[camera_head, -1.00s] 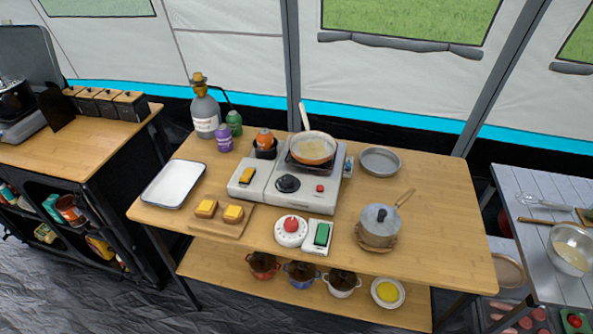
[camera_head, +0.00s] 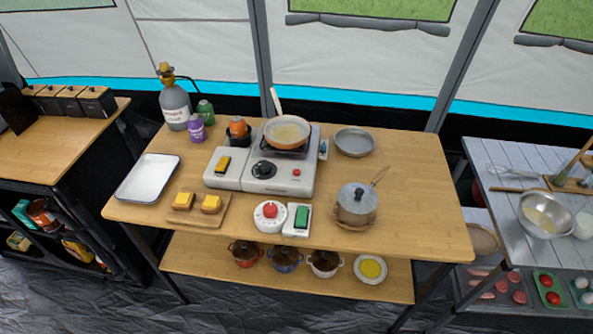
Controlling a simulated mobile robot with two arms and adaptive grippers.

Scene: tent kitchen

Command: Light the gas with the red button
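The small red button (camera_head: 297,172) is on the front right of the white gas stove (camera_head: 230,182), which stands on the wooden table. A black knob (camera_head: 264,169) is left of the button, and a yellow switch (camera_head: 223,164) is farther left. A frying pan (camera_head: 287,132) with pale contents sits on the burner. A larger red button (camera_head: 270,210) tops a round white dial device in front of the stove. Beside it is a white box with a green switch (camera_head: 302,217). Neither of my grippers shows in the head view.
A grey gas bottle (camera_head: 174,104) stands behind left of the stove. A white tray (camera_head: 148,178), a board with bread (camera_head: 198,223) and a lidded pot (camera_head: 356,205) are on the table (camera_head: 420,190). The table's right part is clear.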

